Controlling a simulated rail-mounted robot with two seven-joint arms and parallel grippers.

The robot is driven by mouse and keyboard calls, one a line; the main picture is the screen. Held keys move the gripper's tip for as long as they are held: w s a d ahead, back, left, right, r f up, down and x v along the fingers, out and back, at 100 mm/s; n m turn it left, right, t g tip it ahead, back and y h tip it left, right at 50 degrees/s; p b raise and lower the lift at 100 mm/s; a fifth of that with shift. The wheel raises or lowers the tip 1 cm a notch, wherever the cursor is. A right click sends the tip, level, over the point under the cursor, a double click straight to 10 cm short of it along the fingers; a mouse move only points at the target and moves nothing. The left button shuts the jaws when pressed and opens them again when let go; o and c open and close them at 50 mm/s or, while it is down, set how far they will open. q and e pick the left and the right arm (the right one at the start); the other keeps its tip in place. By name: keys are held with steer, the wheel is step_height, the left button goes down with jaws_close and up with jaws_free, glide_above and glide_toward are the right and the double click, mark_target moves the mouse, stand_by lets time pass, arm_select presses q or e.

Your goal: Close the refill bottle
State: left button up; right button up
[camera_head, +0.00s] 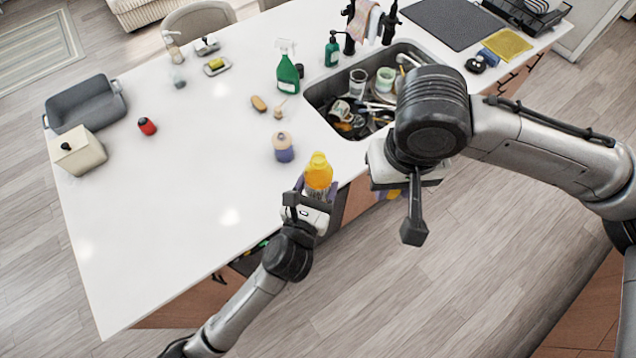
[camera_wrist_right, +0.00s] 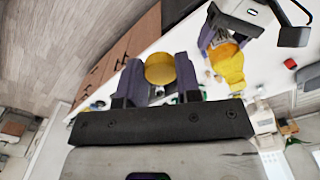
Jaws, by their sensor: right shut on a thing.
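The yellow refill bottle (camera_head: 318,172) is at the counter's front edge, between the fingers of my left gripper (camera_head: 316,186), which is shut on it. The bottle also shows in the right wrist view (camera_wrist_right: 231,66). Its opening cannot be made out. My right gripper (camera_head: 392,190) is off the counter edge, to the right of the bottle and apart from it. It is shut on a round yellow cap (camera_wrist_right: 160,68), seen between its two dark fingers in the right wrist view. In the head view the right wrist hides most of the cap.
A sink full of dishes (camera_head: 368,100) lies behind the grippers. A purple jar with a lid (camera_head: 283,148) stands just behind the bottle. A green spray bottle (camera_head: 288,72) and a wooden brush (camera_head: 259,103) are farther back. The counter's left middle is clear.

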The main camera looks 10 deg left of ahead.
glide_toward(318, 159)
steer(key=s+f, duration=0.1)
steer(key=s, duration=0.2)
steer(key=w, duration=0.1)
steer(key=w+m, duration=0.1)
steer(key=w, duration=0.1)
steer(key=shift+a+f, duration=0.15)
steer(key=shift+f, duration=0.05)
steer(key=shift+w, duration=0.25)
steer(key=shift+s+d+m, duration=0.1)
steer(key=shift+d+m, duration=0.1)
steer(key=shift+m, duration=0.1)
steer(key=shift+f, duration=0.15)
steer(key=shift+f, duration=1.85)
steer(key=shift+s+f, duration=0.1)
steer(key=shift+f, duration=0.75)
steer(key=shift+f, duration=0.5)
